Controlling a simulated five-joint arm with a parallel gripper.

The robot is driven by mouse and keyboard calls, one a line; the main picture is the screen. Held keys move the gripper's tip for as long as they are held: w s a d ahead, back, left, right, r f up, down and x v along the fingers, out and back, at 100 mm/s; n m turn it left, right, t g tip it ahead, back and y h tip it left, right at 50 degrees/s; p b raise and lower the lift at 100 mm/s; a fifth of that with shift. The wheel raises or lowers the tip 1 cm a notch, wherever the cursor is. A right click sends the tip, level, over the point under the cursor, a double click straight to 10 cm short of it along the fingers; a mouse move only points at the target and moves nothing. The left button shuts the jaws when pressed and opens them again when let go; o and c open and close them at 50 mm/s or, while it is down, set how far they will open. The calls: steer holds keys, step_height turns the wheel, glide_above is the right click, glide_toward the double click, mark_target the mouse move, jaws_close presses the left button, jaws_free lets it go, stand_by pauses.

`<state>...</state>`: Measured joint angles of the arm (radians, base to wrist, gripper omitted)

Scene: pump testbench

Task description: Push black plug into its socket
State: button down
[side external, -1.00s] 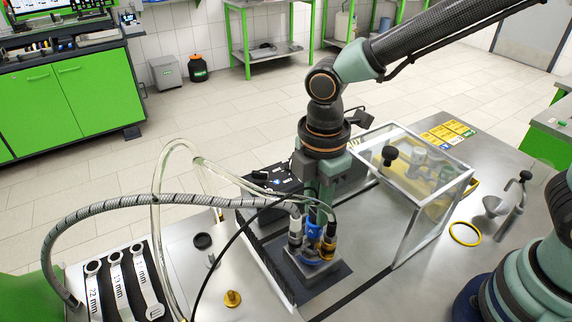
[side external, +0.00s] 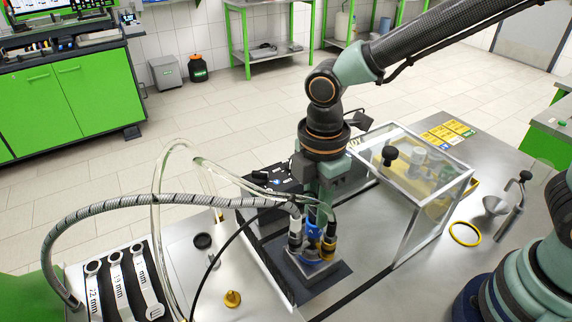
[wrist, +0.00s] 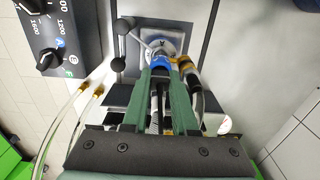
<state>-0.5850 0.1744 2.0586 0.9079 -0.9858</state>
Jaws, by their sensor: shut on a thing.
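My gripper (side external: 320,200) points down over the pump at the middle of the bench in the side view. In the wrist view its two green fingers (wrist: 161,72) are shut on the black plug (wrist: 160,92), of which only a dark strip shows between them. A black cable (side external: 232,238) arcs from the gripper area to the front left. The blue pump (side external: 312,250) is just below the fingertips; its blue part also shows in the wrist view (wrist: 187,66). The socket is hidden by the fingers and hoses, so I cannot tell how the plug sits against it.
A ribbed grey hose (side external: 130,203) and a clear hose (side external: 157,215) arc in from the left, close to my gripper. A clear-walled box (side external: 415,190) stands right. A black control box (side external: 268,178) is behind. A brass fitting (side external: 232,298) and wrenches (side external: 118,270) lie at front left.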

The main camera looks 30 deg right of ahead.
steer(key=c, duration=0.6)
jaws_free()
steer(key=shift+f, duration=0.1)
steer(key=shift+r, duration=3.6)
steer(key=shift+d, duration=0.1)
steer(key=d+r+m+t, duration=0.1)
steer(key=d+m, duration=0.4)
steer(key=d, duration=0.1)
steer(key=s+d+r+m+t, duration=0.1)
steer(key=d+r+m+t, duration=0.1)
steer(key=d+m, duration=0.4)
steer(key=d+r+m+t, duration=0.1)
steer(key=d+m+t, duration=0.1)
steer(key=d+m, duration=0.4)
steer(key=shift+s+d+r, duration=0.15)
steer(key=shift+d+r, duration=0.25)
steer(key=shift+d, duration=0.1)
steer(key=shift+s+d+m+t, duration=0.15)
steer(key=shift+d+m+t, duration=0.15)
steer(key=shift+d+m, duration=0.15)
